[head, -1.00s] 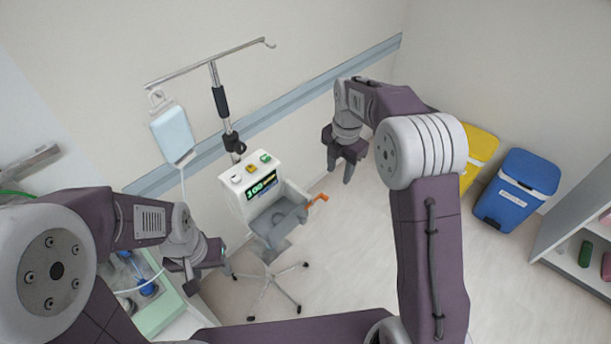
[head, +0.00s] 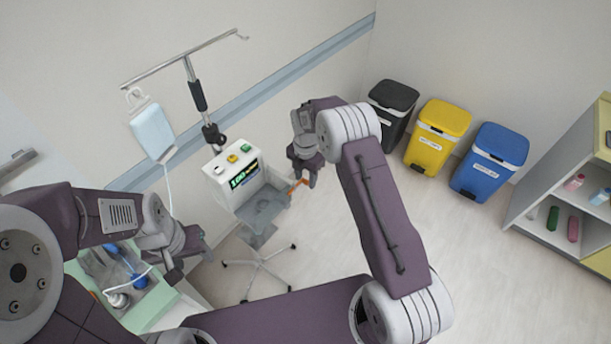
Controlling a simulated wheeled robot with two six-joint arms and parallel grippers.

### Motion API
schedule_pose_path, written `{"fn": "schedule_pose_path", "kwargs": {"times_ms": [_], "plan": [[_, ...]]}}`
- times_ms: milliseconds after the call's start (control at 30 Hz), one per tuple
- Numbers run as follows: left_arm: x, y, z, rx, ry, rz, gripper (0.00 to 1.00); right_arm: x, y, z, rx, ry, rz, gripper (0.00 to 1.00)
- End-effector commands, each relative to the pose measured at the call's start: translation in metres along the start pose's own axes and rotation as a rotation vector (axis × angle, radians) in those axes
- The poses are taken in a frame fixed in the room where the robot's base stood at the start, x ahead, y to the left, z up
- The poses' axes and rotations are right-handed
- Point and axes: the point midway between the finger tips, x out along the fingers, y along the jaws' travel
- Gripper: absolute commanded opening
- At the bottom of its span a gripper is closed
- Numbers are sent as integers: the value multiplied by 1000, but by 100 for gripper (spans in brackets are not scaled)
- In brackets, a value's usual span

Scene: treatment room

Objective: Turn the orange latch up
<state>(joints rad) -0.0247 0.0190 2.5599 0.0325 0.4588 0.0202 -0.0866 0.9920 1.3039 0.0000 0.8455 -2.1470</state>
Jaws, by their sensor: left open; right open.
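The orange latch (head: 297,187) sticks out from the right side of the infusion pump (head: 236,180) on the wheeled stand. It slants up to the right, and its outer end is close to my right gripper. My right gripper (head: 304,182) is open and points down at the latch. I cannot tell whether its fingers touch the latch or stand around it. My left gripper (head: 190,262) is open and empty, low on the left, apart from the pump. The pump has a green display (head: 243,176) and its grey tray-like front (head: 263,207) hangs open.
An IV bag (head: 152,132) hangs from the pole (head: 197,95) behind the pump. A green-edged tray (head: 145,311) with bottles lies below my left arm. Black, yellow (head: 438,130) and blue (head: 489,160) bins and a shelf (head: 565,190) stand right. The floor between is clear.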

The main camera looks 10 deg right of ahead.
Motion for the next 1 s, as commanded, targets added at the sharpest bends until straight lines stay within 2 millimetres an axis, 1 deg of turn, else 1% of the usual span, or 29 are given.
{"fn": "schedule_pose_path", "kwargs": {"times_ms": [200, 267, 300, 333, 367, 733, 867, 1000], "plan": [[0, 0, 0, 0, 0, 0, 54, 1, 0, 0, 0, 0, 0, 42], [0, 0, 0, 0, 0, 0, 54, 1, 0, 0, 0, 0, 0, 25], [0, 0, 0, 0, 0, 0, 54, 1, 0, 0, 0, 0, 0, 14], [0, 0, 0, 0, 0, 0, 54, 1, 0, 0, 0, 0, -1, 6], [0, 0, 0, 0, 0, 0, 54, 1, 0, 0, 0, 0, -1, 0], [4, 0, 0, 0, 0, 0, 54, 1, -2, -2, -2, -32, -6, 0], [10, 0, 1, 0, 0, 0, 54, 0, -2, -4, -4, -95, -7, 0], [22, 0, 2, 0, 0, 0, 54, -2, -2, -8, -7, -201, -7, 0]]}}
